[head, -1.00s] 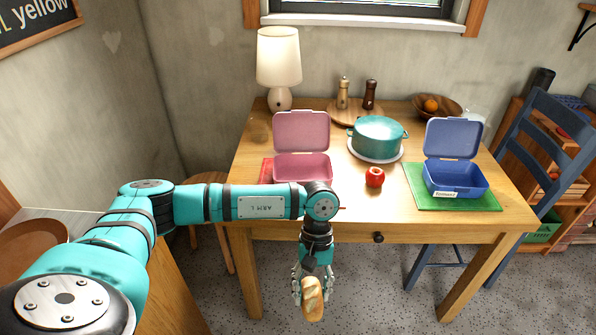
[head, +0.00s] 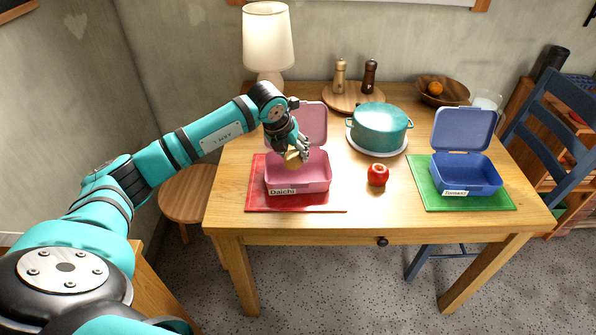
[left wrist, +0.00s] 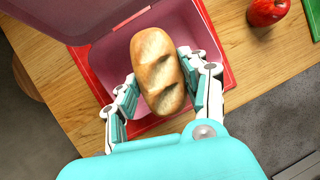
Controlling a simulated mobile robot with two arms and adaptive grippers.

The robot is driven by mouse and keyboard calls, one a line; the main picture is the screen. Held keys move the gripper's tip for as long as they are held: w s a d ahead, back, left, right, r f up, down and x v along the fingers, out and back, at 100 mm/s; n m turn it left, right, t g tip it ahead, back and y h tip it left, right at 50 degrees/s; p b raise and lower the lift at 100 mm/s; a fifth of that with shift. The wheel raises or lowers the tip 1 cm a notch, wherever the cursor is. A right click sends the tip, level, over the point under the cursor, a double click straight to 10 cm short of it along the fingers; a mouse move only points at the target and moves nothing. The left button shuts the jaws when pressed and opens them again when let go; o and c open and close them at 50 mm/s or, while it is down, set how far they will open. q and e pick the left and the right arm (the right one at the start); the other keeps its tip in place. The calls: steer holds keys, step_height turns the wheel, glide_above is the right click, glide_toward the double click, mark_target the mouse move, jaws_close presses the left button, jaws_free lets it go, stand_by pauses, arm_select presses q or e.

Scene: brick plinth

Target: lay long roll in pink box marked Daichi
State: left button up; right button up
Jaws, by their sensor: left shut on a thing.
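The long roll is a golden bread loaf (head: 293,159) with slashes on top. It also shows in the left wrist view (left wrist: 157,70), between the two fingers. My left gripper (head: 297,153) is shut on it and holds it over the open pink box (head: 312,187). The box's front label reads "Daichi", and its lid stands open at the back. The left gripper also shows in the left wrist view (left wrist: 163,95), with the pink box (left wrist: 103,62) behind the roll. My right gripper is not in view.
The pink box stands on a red mat (head: 255,190). A red apple (head: 377,175) and a teal pot (head: 379,129) are to its right. A blue box (head: 466,181) labelled "Tomasz" sits on a green mat (head: 425,190). A lamp (head: 268,40) stands behind on the left.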

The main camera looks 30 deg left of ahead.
mark_target(293, 176)
arm_select(q)
steer(key=shift+w+a+r+n, duration=0.2)
steer(key=shift+w+a+n, duration=0.2)
steer(key=shift+a+n, duration=0.2)
steer(key=shift+w+a+f+n+y, duration=0.15)
steer(key=shift+a+f+n+y, duration=0.05)
steer(key=shift+a+n+y, duration=0.1)
step_height(293, 176, down, 9)
steer(key=shift+f+p, duration=0.15)
steer(key=shift+p, duration=0.45)
steer(key=shift+f, duration=0.1)
steer(key=o, duration=1)
steer(key=shift+o, duration=0.2)
steer(key=b+v, duration=0.1)
steer(key=v, duration=1.1)
